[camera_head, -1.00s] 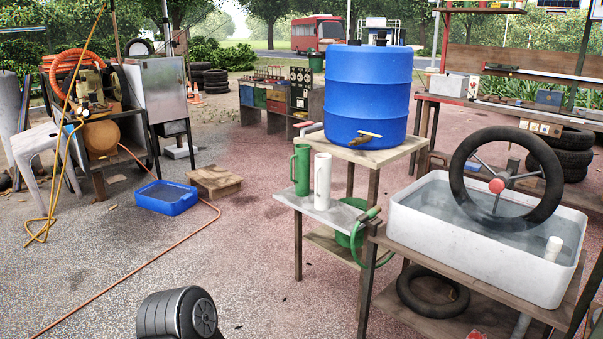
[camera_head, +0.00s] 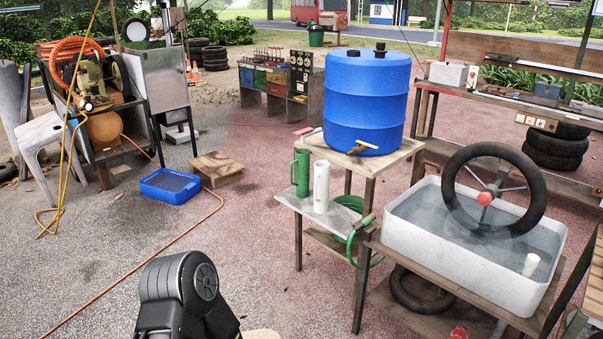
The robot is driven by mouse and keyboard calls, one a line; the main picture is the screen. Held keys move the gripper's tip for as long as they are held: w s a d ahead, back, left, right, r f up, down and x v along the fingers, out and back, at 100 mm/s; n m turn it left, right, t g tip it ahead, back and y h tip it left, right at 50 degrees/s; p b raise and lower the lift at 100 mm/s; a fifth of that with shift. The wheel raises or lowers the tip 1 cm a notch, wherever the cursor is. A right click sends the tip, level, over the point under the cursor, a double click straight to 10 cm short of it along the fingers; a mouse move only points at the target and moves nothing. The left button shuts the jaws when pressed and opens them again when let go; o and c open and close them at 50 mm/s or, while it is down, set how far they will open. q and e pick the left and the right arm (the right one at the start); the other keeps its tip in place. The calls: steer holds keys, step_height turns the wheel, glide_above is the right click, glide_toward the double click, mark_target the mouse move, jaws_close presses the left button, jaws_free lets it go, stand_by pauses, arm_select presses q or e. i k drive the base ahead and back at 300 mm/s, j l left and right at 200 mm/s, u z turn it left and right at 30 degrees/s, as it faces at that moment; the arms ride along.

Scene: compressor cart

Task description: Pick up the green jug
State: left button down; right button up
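The green jug (camera_head: 301,172) is a tall cylinder with a side handle. It stands upright on the small metal-topped shelf (camera_head: 318,212) in front of the blue barrel. A white cylinder (camera_head: 321,186) stands close on its right. A black link of my own arm shows at the bottom, left of centre, well short of the jug. Neither of my grippers can be seen, and nothing touches the jug.
The blue barrel (camera_head: 367,100) sits on a wooden stand behind the jug. A white water tub (camera_head: 440,237) with a wheel (camera_head: 493,190) stands at the right. A green hose (camera_head: 363,250) hangs beside the shelf. A blue basin (camera_head: 170,186) lies on the open ground at the left.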

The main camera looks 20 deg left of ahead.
mark_target(302, 161)
steer(key=i+l, duration=0.25)
steer(key=i, duration=0.2)
steer(key=i+j+z, duration=0.3)
steer(key=i, duration=0.15)
steer(key=i+j+z, duration=0.25)
steer(key=i, duration=0.2)
steer(key=k+j+z, duration=0.1)
steer(key=j, duration=0.3)
steer(key=k+j+z, duration=0.1)
steer(key=j, duration=0.3)
steer(key=k+j+z, duration=0.1)
steer(key=j, duration=0.3)
steer(key=k+j+z, duration=0.1)
steer(key=j, duration=0.3)
